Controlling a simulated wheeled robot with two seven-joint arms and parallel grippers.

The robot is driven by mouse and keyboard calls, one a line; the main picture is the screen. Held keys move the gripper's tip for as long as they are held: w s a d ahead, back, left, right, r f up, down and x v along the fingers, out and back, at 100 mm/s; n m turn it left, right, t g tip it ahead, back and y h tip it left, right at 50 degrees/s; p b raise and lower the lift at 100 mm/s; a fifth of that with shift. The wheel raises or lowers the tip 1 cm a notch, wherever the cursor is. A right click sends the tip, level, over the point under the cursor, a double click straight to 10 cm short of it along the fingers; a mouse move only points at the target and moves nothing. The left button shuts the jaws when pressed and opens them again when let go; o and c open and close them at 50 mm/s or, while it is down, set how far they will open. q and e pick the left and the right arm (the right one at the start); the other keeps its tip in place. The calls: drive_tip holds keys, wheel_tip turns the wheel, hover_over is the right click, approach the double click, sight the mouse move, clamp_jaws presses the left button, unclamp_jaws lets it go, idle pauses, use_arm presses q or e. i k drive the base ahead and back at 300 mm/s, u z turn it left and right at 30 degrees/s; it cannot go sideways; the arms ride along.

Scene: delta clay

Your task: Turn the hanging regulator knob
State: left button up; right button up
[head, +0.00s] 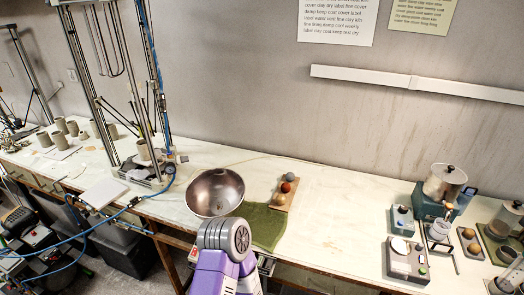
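A blue hose (158,75) hangs down beside the metal frame (104,90) at the left of the bench. Small fittings (169,154) show near its lower end, beside the frame's foot; they are too small for me to tell which part is the regulator knob. A purple and grey link of my own arm rises from the bottom edge, in front of the bench. Neither of my grippers shows in the head view.
Clay cups (59,124) stand at left; small devices (408,258) crowd the right. The bench between board and devices is clear.

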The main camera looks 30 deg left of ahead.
sight(184, 159)
drive_tip(key=z, duration=2.7)
drive_tip(key=k, duration=2.85)
drive_tip(key=u, duration=1.05)
